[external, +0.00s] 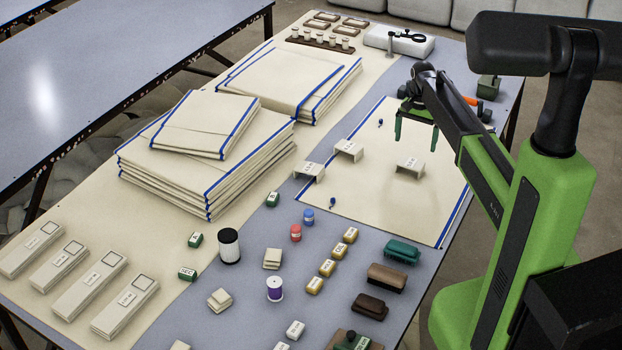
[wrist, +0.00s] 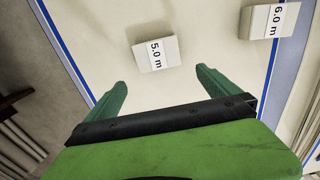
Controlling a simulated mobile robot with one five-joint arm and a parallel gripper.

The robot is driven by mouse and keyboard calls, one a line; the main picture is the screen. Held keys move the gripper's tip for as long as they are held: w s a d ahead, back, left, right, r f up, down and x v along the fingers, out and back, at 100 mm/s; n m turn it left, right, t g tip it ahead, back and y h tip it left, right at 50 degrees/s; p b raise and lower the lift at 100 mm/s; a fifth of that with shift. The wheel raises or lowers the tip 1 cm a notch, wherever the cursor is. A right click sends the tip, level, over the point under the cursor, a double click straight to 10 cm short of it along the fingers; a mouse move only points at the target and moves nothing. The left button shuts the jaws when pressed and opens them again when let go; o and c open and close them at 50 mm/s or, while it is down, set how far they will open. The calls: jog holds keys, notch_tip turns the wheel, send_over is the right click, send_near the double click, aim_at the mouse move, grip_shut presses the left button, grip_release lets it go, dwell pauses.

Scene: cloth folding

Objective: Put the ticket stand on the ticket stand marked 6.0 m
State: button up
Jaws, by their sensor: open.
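A white ticket stand marked 5.0 m (wrist: 155,53) lies on the cream cloth just beyond my fingertips in the wrist view. The ticket stand marked 6.0 m (wrist: 268,21) is at the upper right there, beside a blue stripe. In the external view, three white stands are on or at the edge of the cloth: a left one (external: 309,171), a middle one (external: 348,151) and a right one (external: 409,167). Their labels are too small to read surely. My gripper (external: 416,146) is open and empty above the cloth; its green fingers also show in the wrist view (wrist: 160,80).
Folded cloth stacks (external: 205,165) stand left of the cream cloth (external: 400,210). Small blocks, spools and dark brushes (external: 387,278) crowd the front of the table. A white device (external: 398,40) stands at the back. The cloth's front part is mostly clear.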

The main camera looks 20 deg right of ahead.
aim_at(413, 159)
notch_tip(413, 159, down, 9)
jog(key=b, duration=0.7)
jog(key=shift+s+r, duration=0.1)
jog(key=shift+r, duration=0.2)
jog(key=c, duration=1.5)
jog(key=shift+r+p, duration=0.65)
jog(key=shift+p, duration=0.1)
notch_tip(413, 159, up, 4)
jog(key=p, duration=0.4)
jog(key=shift+s+d+r+p, duration=0.95)
jog(key=shift+s+d, duration=0.2)
jog(key=shift+d, duration=0.4)
jog(key=shift+s+d+r+p, duration=0.95)
jog(key=shift+s+d, duration=0.25)
jog(key=shift+d, duration=0.35)
jog(key=shift+s+d+r+p, duration=0.95)
jog(key=shift+s+d, duration=0.2)
jog(key=shift+d, duration=0.4)
